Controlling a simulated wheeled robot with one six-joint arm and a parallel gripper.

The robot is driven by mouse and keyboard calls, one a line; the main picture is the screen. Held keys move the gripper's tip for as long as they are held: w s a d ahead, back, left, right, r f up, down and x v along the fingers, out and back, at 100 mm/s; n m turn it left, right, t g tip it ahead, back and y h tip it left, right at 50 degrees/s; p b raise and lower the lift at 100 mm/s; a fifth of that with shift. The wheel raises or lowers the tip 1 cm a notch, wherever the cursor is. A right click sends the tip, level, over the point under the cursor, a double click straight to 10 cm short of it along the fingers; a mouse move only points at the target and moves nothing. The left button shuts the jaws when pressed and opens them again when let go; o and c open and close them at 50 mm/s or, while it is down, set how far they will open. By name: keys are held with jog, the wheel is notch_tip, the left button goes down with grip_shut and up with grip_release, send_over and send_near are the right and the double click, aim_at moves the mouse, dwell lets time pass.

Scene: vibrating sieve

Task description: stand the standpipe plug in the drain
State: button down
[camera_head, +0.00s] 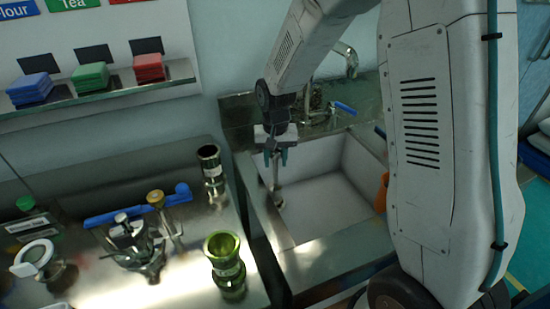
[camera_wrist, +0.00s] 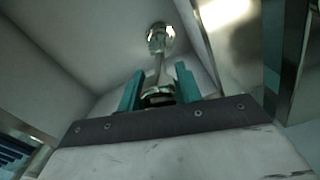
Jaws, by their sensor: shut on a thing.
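My gripper (camera_head: 276,157) points down over the left side of the sink basin (camera_head: 325,207). Its teal fingers are shut on the upper end of the standpipe plug (camera_head: 276,185), a thin metal rod with a wider foot. The plug hangs roughly upright inside the basin, its foot low near the basin's left wall. In the wrist view the plug (camera_wrist: 159,66) runs away from between the fingers (camera_wrist: 159,88) toward the pale basin floor. I cannot make out the drain; whether the foot touches the floor or sits in the drain I cannot tell.
A faucet (camera_head: 346,55) with a blue lever (camera_head: 345,108) stands behind the basin. A metal cylinder (camera_head: 210,168) and a green cup (camera_head: 227,262) stand on the steel counter to the left. An orange object (camera_head: 382,192) is at the basin's right, partly hidden by my arm.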

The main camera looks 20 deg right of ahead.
jog(key=c, duration=0.9)
grip_release()
jog(key=shift+r, duration=0.1)
notch_tip(320, 180, up, 8)
jog(key=shift+f, duration=0.15)
